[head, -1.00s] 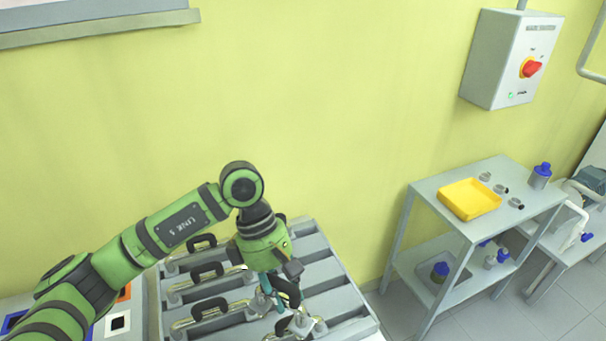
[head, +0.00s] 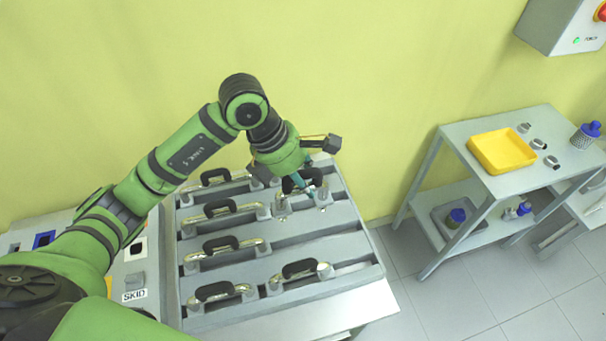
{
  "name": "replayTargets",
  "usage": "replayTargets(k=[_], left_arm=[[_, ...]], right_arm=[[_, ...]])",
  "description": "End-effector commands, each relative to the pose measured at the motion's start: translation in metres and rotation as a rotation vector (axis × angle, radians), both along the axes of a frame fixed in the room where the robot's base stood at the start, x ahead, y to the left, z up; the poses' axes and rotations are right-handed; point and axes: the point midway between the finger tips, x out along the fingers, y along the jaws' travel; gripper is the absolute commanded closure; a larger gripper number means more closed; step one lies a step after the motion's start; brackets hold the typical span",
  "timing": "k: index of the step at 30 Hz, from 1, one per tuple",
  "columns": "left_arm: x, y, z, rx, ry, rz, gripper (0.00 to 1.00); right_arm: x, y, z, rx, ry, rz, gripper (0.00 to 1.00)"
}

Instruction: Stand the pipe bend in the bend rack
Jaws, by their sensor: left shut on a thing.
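My left gripper (head: 307,185) is shut on the black handle of a silver pipe bend (head: 282,204) over the back right part of the grey bend rack (head: 240,311). The gripper comes down from above and hides part of the handle and bend. I cannot tell whether the bend's ends touch the rack. Several other bends with black handles sit in the rack's left column, one of them at the front left (head: 222,291). Another bend (head: 300,270) sits at the front right. My right gripper is not in view.
A grey panel with a SKID label (head: 134,295) lies left of the rack. A small table (head: 462,140) at the right holds a yellow tray (head: 502,151), small fittings and a blue-capped part (head: 586,135). Rack slots between the held bend and the front right bend look empty.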

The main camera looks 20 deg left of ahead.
Motion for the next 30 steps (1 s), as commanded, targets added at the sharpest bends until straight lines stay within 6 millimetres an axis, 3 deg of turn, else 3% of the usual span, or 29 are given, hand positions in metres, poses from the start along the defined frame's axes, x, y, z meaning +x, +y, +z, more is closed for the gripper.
replayTargets(k=[30], left_arm=[[0.000,0.000,-0.063,-0.001,0.000,-0.001,1.00]], right_arm=[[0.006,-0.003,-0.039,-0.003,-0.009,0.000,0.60]])
